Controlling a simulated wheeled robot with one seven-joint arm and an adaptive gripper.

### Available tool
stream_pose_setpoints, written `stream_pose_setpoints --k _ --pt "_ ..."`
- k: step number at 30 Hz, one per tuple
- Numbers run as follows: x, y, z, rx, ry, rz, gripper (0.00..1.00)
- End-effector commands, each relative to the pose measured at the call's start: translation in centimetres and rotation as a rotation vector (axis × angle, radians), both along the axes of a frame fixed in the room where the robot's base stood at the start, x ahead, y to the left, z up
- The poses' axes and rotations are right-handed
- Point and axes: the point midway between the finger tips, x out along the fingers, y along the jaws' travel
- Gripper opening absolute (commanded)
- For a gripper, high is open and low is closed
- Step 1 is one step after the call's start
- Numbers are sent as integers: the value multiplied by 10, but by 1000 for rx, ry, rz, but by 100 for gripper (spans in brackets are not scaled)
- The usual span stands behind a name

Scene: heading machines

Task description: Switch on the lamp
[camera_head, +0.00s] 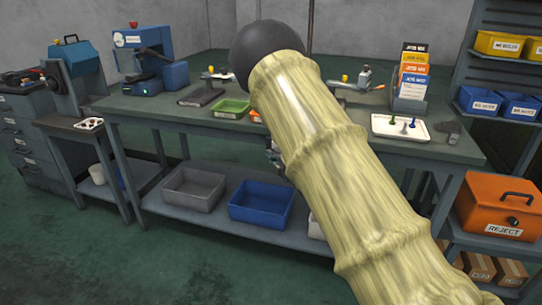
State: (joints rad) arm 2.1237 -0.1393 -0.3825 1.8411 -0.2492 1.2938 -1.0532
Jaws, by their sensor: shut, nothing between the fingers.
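I cannot make out a lamp in this view. A thick pale-yellow ringed arm link with a dark ball at its end crosses the middle of the picture and hides part of the workbench (232,133). My gripper is not recognisable here. A small grey shape shows just left of the link below the bench's front edge, but I cannot tell what it is.
A blue machine (150,58) and a green tray (231,109) stand on the bench's left. A white tray (400,128) and a card rack (412,78) stand right. Grey (193,188) and blue bins (261,204) sit below. An orange reject box (498,205) is far right. Floor in front is clear.

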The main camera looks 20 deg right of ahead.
Motion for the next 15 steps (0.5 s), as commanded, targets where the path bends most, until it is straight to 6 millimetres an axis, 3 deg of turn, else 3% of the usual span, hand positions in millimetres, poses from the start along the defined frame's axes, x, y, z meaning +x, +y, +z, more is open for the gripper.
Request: stream_pose_setpoints --k 7,15 --pt "-19 24 -8 -1 4 5 0" --pt "-66 22 -13 0 6 9 0"
